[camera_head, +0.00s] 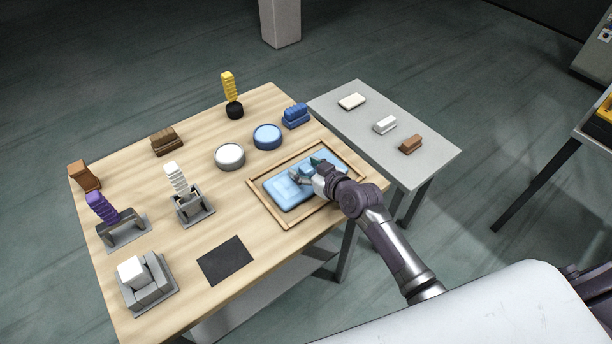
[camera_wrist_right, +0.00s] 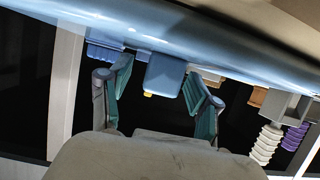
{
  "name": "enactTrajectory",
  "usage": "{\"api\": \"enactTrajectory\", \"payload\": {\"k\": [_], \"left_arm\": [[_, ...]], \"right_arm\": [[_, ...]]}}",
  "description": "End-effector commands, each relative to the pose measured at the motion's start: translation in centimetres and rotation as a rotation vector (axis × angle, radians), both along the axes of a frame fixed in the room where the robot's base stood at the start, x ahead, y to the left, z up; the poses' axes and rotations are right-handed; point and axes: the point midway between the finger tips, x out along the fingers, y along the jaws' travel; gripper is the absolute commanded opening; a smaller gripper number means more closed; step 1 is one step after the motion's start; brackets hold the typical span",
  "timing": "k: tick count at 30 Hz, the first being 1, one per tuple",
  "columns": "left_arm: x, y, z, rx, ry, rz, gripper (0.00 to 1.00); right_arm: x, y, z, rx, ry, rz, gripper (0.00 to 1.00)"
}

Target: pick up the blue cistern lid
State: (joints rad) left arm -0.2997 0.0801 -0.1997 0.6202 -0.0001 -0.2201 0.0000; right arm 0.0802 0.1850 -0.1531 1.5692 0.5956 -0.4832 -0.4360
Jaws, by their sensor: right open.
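The blue cistern lid (camera_head: 286,194) is a light blue slab lying in a shallow wooden frame tray (camera_head: 263,208) at the table's right edge. My right gripper (camera_head: 306,172) is over the lid's far part and hides some of it. In the right wrist view a wide blue surface (camera_wrist_right: 200,50) crosses the top, with a blue block (camera_wrist_right: 165,75) jutting from it. The right gripper's teal-padded fingers (camera_wrist_right: 158,95) stand apart, one on each side of that block, with visible gaps. Whether the fingertips touch the surface I cannot tell. My left gripper is not in view.
A silver round dish (camera_head: 230,157) and a blue round one (camera_head: 267,137) stand beyond the tray, near a dark blue block (camera_head: 295,115). Grey stands with white and purple pieces are at the left. A dark mat (camera_head: 225,261) lies in front. A grey side table (camera_head: 430,150) adjoins.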

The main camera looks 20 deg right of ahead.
Motion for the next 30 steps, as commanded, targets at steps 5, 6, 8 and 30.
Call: {"api": "enactTrajectory", "payload": {"k": [5, 6, 8, 30], "left_arm": [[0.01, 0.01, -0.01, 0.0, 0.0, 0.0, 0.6], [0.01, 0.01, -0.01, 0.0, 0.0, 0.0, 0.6], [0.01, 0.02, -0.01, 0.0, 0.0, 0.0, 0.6], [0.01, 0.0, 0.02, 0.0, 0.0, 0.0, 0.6]], "right_arm": [[-0.03, 0.0, 0.02, 0.0, -0.001, 0.0, 0.56], [-0.03, 0.0, 0.02, 0.0, -0.001, 0.0, 0.49], [-0.03, 0.0, 0.02, 0.0, 0.0, 0.0, 0.39], [0.11, -0.03, 0.5, 0.003, -0.009, -0.001, 0.0]]}}
